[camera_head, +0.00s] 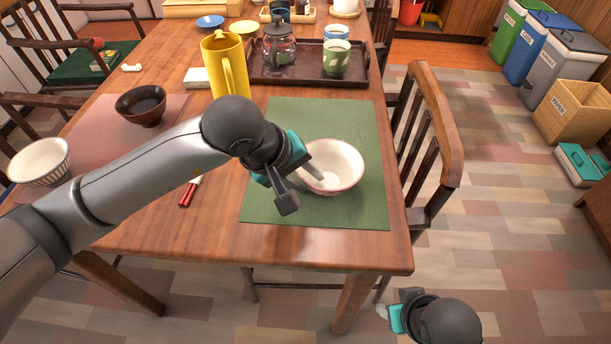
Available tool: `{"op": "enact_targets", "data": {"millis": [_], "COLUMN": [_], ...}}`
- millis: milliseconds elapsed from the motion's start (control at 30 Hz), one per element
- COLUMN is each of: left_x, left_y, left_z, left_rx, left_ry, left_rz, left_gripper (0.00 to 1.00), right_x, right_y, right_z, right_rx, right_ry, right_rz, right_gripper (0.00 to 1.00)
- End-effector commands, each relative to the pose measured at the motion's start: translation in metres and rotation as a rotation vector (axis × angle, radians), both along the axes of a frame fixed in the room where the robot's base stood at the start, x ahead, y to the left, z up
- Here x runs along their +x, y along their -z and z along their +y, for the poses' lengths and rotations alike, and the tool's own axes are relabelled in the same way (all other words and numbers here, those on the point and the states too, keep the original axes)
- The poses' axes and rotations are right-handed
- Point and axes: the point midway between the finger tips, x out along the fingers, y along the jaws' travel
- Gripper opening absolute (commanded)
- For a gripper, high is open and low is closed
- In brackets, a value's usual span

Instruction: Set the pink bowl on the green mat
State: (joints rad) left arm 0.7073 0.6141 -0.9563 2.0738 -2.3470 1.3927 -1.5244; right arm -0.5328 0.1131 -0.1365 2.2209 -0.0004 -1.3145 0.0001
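A bowl (345,163), pale inside with a pinkish rim, sits upright on the green mat (360,120), right of the mat's middle. My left gripper (300,188) is at the bowl's left side with its fingers spread. One finger reaches over the bowl's left rim; the other is outside it, apart from the bowl. The gripper hides part of the rim and of the mat. My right gripper (396,318) is low in the picture, off the table above the floor, and its fingers hardly show.
A yellow pitcher (222,62) stands behind my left arm. A dark tray (262,76) with a teapot and cups lies behind the mat. A dark bowl (140,104) and a striped white bowl (40,160) are at the left. A chair (437,120) stands close at the right.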

Motion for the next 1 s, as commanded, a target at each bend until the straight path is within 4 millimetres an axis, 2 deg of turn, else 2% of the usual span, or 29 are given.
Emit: {"op": "enact_targets", "data": {"millis": [400, 467, 1000], "left_x": [0.000, 0.000, -0.032], "left_y": [-0.002, -0.004, -0.083], "left_z": [0.001, 0.001, 0.033], "left_rx": [0.001, 0.001, 0.001], "left_ry": [-0.001, -0.001, -0.001], "left_rz": [0.001, 0.001, -0.003], "left_gripper": [0.44, 0.44, 0.44], "right_x": [-0.001, -0.002, -0.022], "right_y": [0.001, 0.006, 0.065], "right_z": [0.000, -0.001, -0.003], "right_rx": [-0.001, -0.003, -0.015], "right_ry": [0.000, -0.001, -0.004], "right_rz": [0.003, 0.014, 0.105], "right_gripper": [0.50, 0.50, 0.50]}}
